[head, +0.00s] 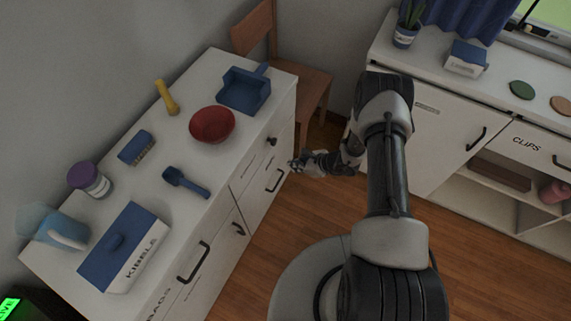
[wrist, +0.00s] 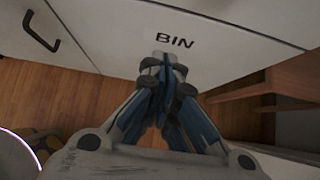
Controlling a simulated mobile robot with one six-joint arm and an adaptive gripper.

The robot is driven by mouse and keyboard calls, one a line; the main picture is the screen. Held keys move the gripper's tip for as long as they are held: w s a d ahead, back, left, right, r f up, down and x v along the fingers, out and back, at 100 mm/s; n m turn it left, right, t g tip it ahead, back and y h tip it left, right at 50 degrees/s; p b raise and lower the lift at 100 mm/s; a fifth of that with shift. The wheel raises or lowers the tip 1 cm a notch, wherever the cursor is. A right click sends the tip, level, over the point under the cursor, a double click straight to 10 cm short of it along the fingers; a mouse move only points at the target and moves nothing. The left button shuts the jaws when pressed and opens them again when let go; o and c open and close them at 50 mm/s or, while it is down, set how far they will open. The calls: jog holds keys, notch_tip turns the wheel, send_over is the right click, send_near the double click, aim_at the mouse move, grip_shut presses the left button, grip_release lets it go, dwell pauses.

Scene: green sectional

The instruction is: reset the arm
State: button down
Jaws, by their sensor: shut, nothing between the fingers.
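My gripper (head: 296,163) is at the end of my arm, in front of the right end of the white drawer cabinet in the head view, below its top. In the wrist view my gripper (wrist: 163,62) has its fingers together, with nothing between them. They point at a white front (wrist: 110,30) marked BIN. My arm reaches from my base at the bottom up and then left, over the wooden floor. Whether the fingertips touch the front, I cannot tell.
A wooden chair (head: 300,85) stands behind. A white counter (head: 440,80) is at right.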

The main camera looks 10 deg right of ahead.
jog(key=shift+v, duration=0.95)
jog(key=w+a+r+n+g+y, duration=0.1)
jog(key=a+r+n, duration=0.3)
jog(key=r, duration=0.9)
jog(key=w+a+r+n+g, duration=0.1)
jog(key=r+n, duration=0.4)
jog(key=r, duration=0.8)
jog(key=s+a+r+n+g+h, duration=0.1)
jog(key=s+r+n, duration=0.3)
jog(key=r, duration=0.3)
jog(key=s+a+r+n, duration=0.1)
jog(key=s+r+n, duration=0.2)
jog(key=s+r, duration=0.3)
jog(key=s+d+r+n+t+h, duration=0.1)
jog(key=s+d+r+n+h, duration=0.2)
jog(key=s+r, duration=0.3)
jog(key=s+d+r+n+t+h, duration=0.1)
jog(key=s+d+r+n+h, duration=0.3)
jog(key=s, duration=0.9)
notch_tip(320, 180, up, 2)
jog(key=shift+d+n, duration=0.7)
jog(key=shift+n, duration=0.4)
jog(key=shift+s+a, duration=0.1)
